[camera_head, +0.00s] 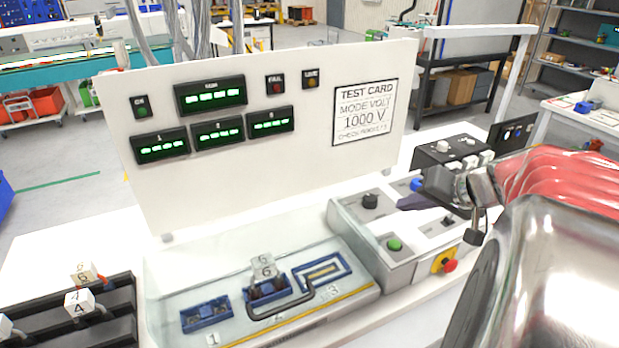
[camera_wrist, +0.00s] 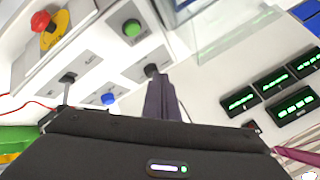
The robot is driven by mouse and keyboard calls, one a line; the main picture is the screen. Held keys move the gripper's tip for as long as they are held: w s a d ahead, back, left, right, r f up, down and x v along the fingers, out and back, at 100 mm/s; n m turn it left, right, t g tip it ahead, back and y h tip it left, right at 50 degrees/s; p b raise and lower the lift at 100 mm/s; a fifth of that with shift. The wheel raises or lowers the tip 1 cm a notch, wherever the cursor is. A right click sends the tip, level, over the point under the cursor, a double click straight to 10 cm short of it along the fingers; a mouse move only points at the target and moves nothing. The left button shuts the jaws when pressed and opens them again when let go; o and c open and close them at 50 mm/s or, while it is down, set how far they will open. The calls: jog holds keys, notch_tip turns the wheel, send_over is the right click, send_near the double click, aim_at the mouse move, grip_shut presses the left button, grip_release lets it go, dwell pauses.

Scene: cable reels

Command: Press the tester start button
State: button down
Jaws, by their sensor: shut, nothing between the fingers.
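The tester's control box has a round green button (camera_head: 394,245) on its front panel, and it also shows at the top of the wrist view (camera_wrist: 132,28). Its label is too small to read. My gripper (camera_head: 402,204) is shut and empty, with dark narrow fingers. In the head view it hangs above the box, behind the green button and right of a black knob (camera_head: 370,201). In the wrist view the fingertips (camera_wrist: 157,78) overlap the knob's edge; I cannot tell whether they touch. The green button is clear of the fingers.
A red emergency stop (camera_head: 450,266) on yellow sits at the box's front right. A blue button (camera_wrist: 108,98) and a lever switch (camera_wrist: 68,77) are close by. A clear-covered fixture (camera_head: 205,315) lies left, under an upright display panel (camera_head: 290,160). A black rack (camera_head: 120,300) stands far left.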

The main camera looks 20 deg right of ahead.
aim_at(399, 247)
jog(key=shift+f, duration=0.15)
jog(key=shift+f, duration=4.25)
jog(key=shift+f, duration=0.8)
jog(key=shift+r, duration=0.85)
jog(key=shift+r, duration=2.5)
